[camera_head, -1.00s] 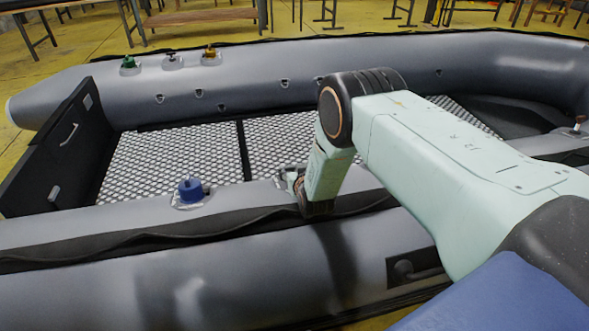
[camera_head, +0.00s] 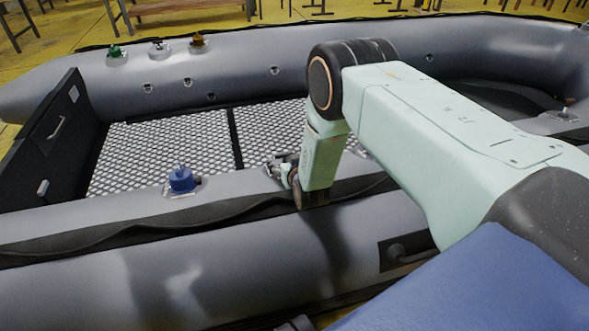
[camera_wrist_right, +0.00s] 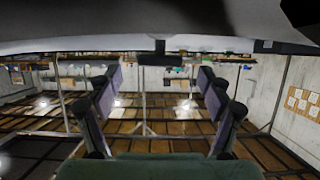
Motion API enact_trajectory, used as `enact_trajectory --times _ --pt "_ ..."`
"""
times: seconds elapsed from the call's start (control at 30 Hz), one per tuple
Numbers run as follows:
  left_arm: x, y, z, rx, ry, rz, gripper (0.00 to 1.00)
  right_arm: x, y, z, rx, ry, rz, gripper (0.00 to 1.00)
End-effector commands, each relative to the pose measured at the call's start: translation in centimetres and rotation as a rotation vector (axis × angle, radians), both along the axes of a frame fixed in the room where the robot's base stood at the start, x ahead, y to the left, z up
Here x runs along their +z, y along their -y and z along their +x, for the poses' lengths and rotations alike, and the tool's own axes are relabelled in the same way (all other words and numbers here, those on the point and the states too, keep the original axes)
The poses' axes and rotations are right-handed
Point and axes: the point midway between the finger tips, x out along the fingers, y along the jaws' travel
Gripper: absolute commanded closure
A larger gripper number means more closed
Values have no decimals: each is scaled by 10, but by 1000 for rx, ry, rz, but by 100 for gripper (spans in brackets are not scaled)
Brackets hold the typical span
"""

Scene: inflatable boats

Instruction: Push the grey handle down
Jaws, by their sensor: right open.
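My right gripper (camera_head: 282,166) hangs over the inner side of the near boat tube, partly hidden by its own green wrist. In the right wrist view its two fingers (camera_wrist_right: 160,95) stand wide apart with nothing between them. I cannot make out a grey handle for certain: the spot on the near tube by the gripper is largely covered by it. A blue valve handle (camera_head: 181,180) stands on the near tube, left of the gripper and apart from it. My left gripper is not in view.
The grey inflatable boat (camera_head: 120,290) fills the view, with a black end board (camera_head: 45,140) at left. Green (camera_head: 115,52) and orange (camera_head: 199,42) valves sit on the far tube. Tables (camera_head: 185,10) stand behind. The patterned boat floor (camera_head: 165,150) is clear.

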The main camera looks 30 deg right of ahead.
Motion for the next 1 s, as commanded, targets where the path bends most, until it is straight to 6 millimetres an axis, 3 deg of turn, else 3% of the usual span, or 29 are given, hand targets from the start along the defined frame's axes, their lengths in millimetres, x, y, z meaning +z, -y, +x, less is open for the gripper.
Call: enact_trajectory --times 0.6,1.0 --pt "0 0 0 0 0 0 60 33 -19 -76 1 -1 1 21" --pt "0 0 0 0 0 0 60 36 -21 -86 1 0 0 21"
